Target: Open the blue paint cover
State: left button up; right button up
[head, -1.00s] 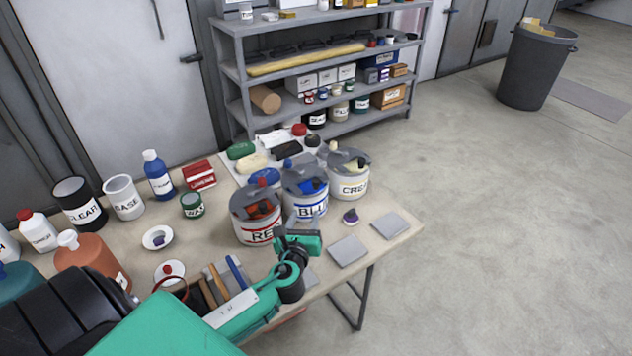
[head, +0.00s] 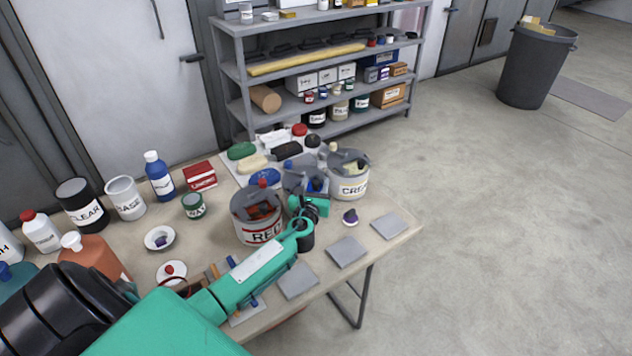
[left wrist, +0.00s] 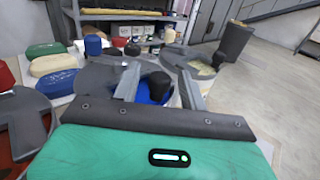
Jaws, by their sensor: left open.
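The blue paint tin (head: 297,192) stands between the red and cream tins, its label hidden by my arm. Its grey cover (head: 299,178) is on top, with a blue knob at the rear. In the left wrist view blue paint colour (left wrist: 146,96) and a dark rounded knob (left wrist: 156,84) show between the fingers. My left gripper (left wrist: 158,70) is open, its two grey fingers on either side of this knob, low over the tin. In the head view the left gripper (head: 316,190) is at the tin's front right. I cannot tell whether the fingers touch anything. My right gripper is not in view.
The red tin (head: 258,228) is close to my left arm, and the cream tin (head: 350,188) stands just behind right. Grey flat pads (head: 346,251) lie near the table's front edge. Bottles and jars fill the left side. A shelf (head: 235,75) stands behind.

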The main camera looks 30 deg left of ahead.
pick_arm(q)
jog(key=shift+w+a, duration=0.2)
jog(key=shift+w, duration=0.25)
grip_shut()
jog(key=s+d+p, duration=0.1)
jog(key=s+d, duration=0.1)
jog(key=d, duration=0.4)
jog(key=shift+s, duration=0.3)
grip_release()
